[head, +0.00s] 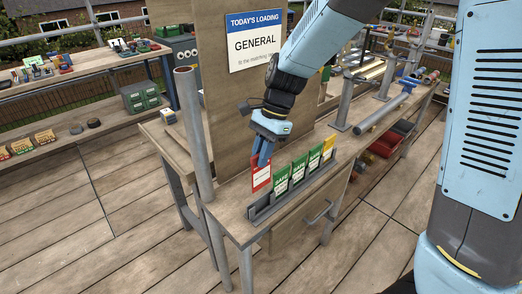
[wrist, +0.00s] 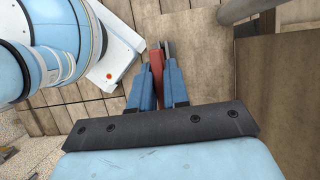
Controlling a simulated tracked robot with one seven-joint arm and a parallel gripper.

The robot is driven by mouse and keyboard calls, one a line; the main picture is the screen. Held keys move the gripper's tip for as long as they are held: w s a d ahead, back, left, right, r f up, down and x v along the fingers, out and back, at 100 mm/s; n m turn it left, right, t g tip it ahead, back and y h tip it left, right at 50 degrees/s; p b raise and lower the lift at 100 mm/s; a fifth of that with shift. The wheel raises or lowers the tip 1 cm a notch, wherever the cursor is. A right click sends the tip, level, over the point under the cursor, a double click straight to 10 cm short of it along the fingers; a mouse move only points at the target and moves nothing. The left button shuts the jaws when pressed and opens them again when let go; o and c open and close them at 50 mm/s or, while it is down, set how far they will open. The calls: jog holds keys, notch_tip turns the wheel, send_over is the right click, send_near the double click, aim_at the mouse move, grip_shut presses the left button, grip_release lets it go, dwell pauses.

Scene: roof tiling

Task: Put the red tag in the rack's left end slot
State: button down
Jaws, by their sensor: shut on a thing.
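The red tag (head: 261,175) with a white label hangs upright from my gripper (head: 261,158) in the head view. My gripper is shut on its upper part. The tag is above the left end of the dark grey rack (head: 262,213), left of the green tags. In the head view I cannot tell whether its lower edge touches the rack. In the wrist view the red tag (wrist: 157,66) shows edge-on between the two blue fingers (wrist: 158,78). The left end slot itself is hard to make out.
Green tags (head: 299,169) and a yellow tag (head: 329,148) stand in the rack to the right. A grey post (head: 200,150) and an upright board (head: 236,120) with a sign (head: 256,41) stand close behind and left. The bench's handle (head: 319,212) juts out in front.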

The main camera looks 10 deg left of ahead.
aim_at(261, 187)
jog(key=shift+f, duration=5.4)
jog(key=c, duration=1)
grip_release()
jog(key=shift+c, duration=0.2)
jog(key=v, duration=1.4)
jog(key=s+d+r+n+t, duration=0.4)
jog(key=d+r, duration=0.6)
jog(key=d, duration=0.4)
jog(key=s+d+r+n+t+h, duration=0.3)
jog(key=s+d+r+n+t, duration=0.1)
jog(key=s+d, duration=0.7)
jog(key=shift+d+r+t, duration=0.6)
jog(key=shift+d+r, duration=0.15)
jog(key=shift+d, duration=0.25)
